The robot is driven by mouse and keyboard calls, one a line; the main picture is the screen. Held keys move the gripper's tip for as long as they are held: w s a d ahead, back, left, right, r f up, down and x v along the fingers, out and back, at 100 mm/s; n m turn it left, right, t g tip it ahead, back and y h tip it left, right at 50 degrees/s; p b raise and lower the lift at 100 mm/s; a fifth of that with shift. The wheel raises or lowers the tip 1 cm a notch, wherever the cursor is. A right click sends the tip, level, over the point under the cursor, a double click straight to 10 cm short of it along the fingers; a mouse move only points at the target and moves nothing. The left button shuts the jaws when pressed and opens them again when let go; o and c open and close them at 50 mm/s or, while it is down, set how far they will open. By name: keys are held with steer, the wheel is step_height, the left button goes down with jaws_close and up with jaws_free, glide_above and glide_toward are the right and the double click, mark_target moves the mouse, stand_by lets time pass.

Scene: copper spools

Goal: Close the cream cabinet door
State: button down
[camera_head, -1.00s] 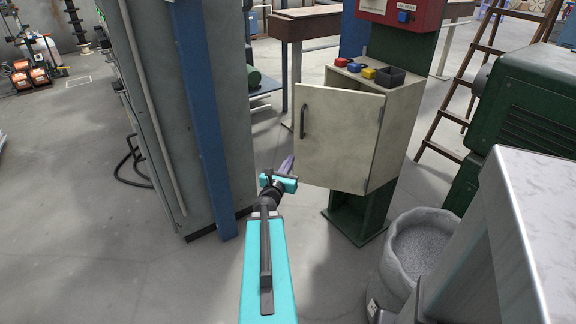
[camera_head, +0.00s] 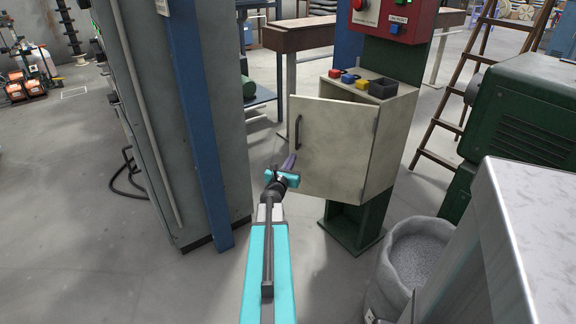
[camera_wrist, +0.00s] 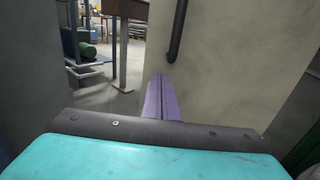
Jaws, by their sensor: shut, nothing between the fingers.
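The cream cabinet door (camera_head: 335,152) stands ajar on the cream cabinet (camera_head: 384,150), hinged at its right edge, with its free left edge swung out. A dark vertical handle (camera_head: 298,132) is near that free edge. My gripper (camera_head: 291,160) is shut and empty, its purple fingers in front of the door's left edge, below the handle. In the wrist view, the shut fingers (camera_wrist: 164,95) point at the cream door panel (camera_wrist: 228,65) near its left edge, below the handle (camera_wrist: 178,30). I cannot tell whether the fingertips touch the door.
A tall grey cabinet with a blue post (camera_head: 190,120) stands close on the left. A grey sack (camera_head: 412,258) and green machine (camera_head: 520,125) are on the right. Floor left is open.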

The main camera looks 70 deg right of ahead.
steer(key=shift+w+d, duration=0.1)
steer(key=shift+d, duration=1.5)
